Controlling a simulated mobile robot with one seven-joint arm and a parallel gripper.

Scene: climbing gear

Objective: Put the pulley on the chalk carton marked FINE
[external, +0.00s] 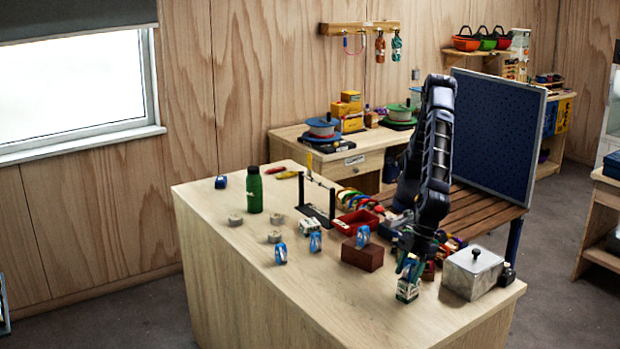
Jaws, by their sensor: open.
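My gripper (410,268) points down at the front right of the table, open, just above a small white and green carton (407,291). A blue-green shape shows at the fingertips over this carton; it may be a pulley, and I cannot tell whether it touches the carton. Another small carton (309,227) stands mid-table. The print on both cartons is too small to read. Blue pulley-like pieces stand on the table, one at the front (280,254) and one by the second carton (315,242). A third (363,237) is on a brown-red block (362,256).
A grey metal box with a knobbed lid (472,274) stands right of my gripper. A red tray (356,222), a black stand (318,205), a green bottle (254,190) and grey discs (236,220) occupy the middle and left. The table's front strip (310,295) is clear.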

